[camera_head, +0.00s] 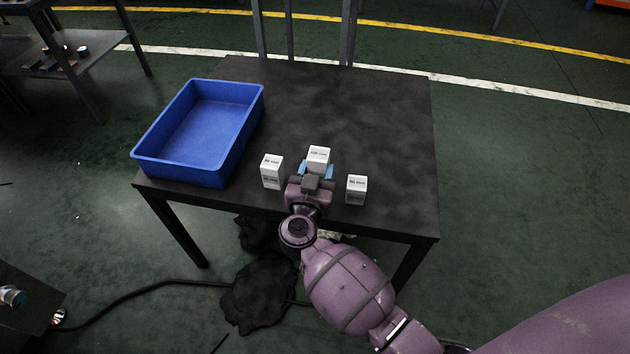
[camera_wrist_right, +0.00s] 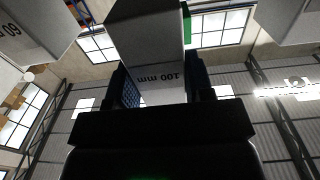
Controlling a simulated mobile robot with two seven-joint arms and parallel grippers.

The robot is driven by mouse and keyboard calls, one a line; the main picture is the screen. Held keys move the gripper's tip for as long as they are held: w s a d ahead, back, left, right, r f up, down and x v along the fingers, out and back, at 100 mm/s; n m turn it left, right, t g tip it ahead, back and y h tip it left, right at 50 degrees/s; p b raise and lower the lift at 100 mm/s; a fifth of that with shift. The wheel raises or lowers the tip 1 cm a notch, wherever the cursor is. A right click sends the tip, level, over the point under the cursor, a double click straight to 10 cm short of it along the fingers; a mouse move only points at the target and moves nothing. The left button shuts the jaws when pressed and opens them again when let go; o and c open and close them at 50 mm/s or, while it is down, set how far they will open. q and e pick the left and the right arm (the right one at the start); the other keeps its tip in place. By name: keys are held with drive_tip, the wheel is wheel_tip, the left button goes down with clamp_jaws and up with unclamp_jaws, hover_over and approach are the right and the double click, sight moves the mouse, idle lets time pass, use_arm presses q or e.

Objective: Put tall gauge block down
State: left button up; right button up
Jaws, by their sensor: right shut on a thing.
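The tall gauge block (camera_head: 318,157) is white, with a "100 mm" label that reads in the right wrist view (camera_wrist_right: 150,35). My right gripper (camera_head: 316,171) is shut on it, with blue finger pads at its sides. In the right wrist view the block stands between the two dark fingers (camera_wrist_right: 160,85). The block is at the front middle of the dark table (camera_head: 350,110); I cannot tell whether its base touches the top. My left gripper is not in view.
A white block (camera_head: 272,171) stands to the left of the gripper and another white block (camera_head: 356,189) to the right. An empty blue bin (camera_head: 222,150) sits on the table's left side. The table's back and right are clear.

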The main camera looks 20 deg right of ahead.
drive_tip(key=shift+f+b, duration=0.35)
drive_tip(key=shift+f, duration=1.35)
drive_tip(key=shift+f, duration=0.2)
drive_tip(key=o, duration=1.3)
